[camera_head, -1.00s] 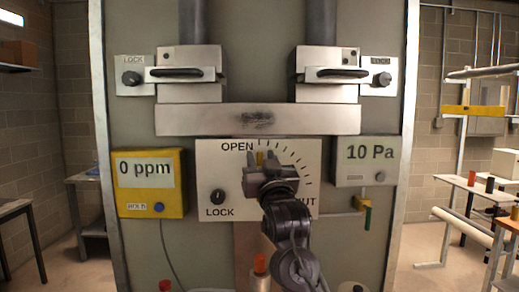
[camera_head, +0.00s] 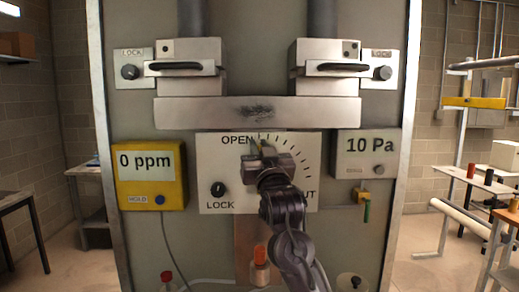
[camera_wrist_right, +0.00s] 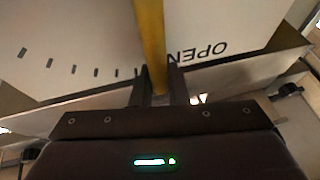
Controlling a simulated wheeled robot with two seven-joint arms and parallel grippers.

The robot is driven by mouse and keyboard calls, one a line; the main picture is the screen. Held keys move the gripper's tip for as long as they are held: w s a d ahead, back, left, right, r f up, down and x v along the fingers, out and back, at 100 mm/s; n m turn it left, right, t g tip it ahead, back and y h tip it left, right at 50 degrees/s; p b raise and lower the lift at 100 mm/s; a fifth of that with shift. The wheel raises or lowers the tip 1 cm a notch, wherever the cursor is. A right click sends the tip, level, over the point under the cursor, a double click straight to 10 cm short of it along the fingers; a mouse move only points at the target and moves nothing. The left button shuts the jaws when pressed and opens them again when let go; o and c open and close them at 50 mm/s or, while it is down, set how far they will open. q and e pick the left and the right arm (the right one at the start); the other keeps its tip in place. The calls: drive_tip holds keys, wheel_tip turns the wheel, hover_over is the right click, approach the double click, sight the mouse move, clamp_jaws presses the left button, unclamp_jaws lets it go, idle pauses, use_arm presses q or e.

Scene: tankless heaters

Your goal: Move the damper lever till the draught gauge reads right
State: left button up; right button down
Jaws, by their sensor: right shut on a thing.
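The yellow damper lever (camera_wrist_right: 150,35) runs between the fingers of my right gripper (camera_head: 259,148), which is shut on it. In the wrist view the fingers (camera_wrist_right: 158,88) sit on either side of it. The lever is beside the word OPEN, at that end of the tick marks on the white dial plate (camera_head: 216,161). My gripper and arm hide most of the lever in the head view and part of the word SHUT. The draught gauge (camera_head: 370,146), right of the plate, reads 10 Pa. My left gripper is out of view.
A black LOCK knob (camera_head: 218,190) is at the plate's lower left. A yellow meter (camera_head: 150,178) reads 0 ppm. A metal bar (camera_head: 200,111) crosses above the plate. Bottles (camera_head: 260,268) stand below.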

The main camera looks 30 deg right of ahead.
drive_tip(key=shift+s+d+f+m+g+h+b, duration=0.2)
drive_tip(key=shift+d+m+h+b, duration=0.25)
drive_tip(key=shift+m, duration=0.4)
drive_tip(key=shift+s+d+f+m+g+h+b, duration=0.1)
drive_tip(key=shift+s+d+m+h+b, duration=0.4)
drive_tip(key=shift+m, duration=0.4)
drive_tip(key=shift+s+d+f+m+g+h+b, duration=0.15)
drive_tip(key=shift+d+m+h+b, duration=0.2)
drive_tip(key=shift+m+h, duration=0.35)
drive_tip(key=shift+s+d+f+m+g+h+b, duration=0.15)
drive_tip(key=shift+s+d+m+g+h+b, duration=0.2)
drive_tip(key=shift+m, duration=0.55)
drive_tip(key=shift+s+d+f+m+g+h+b, duration=0.15)
drive_tip(key=shift+d+m+h, duration=0.25)
drive_tip(key=shift+m, duration=0.45)
drive_tip(key=shift+s+d+f+m+g+h+b, duration=0.25)
drive_tip(key=shift+d+m, duration=0.2)
drive_tip(key=shift+m, duration=0.45)
drive_tip(key=c, duration=1.4)
unclamp_jaws()
drive_tip(key=shift+r, duration=0.1)
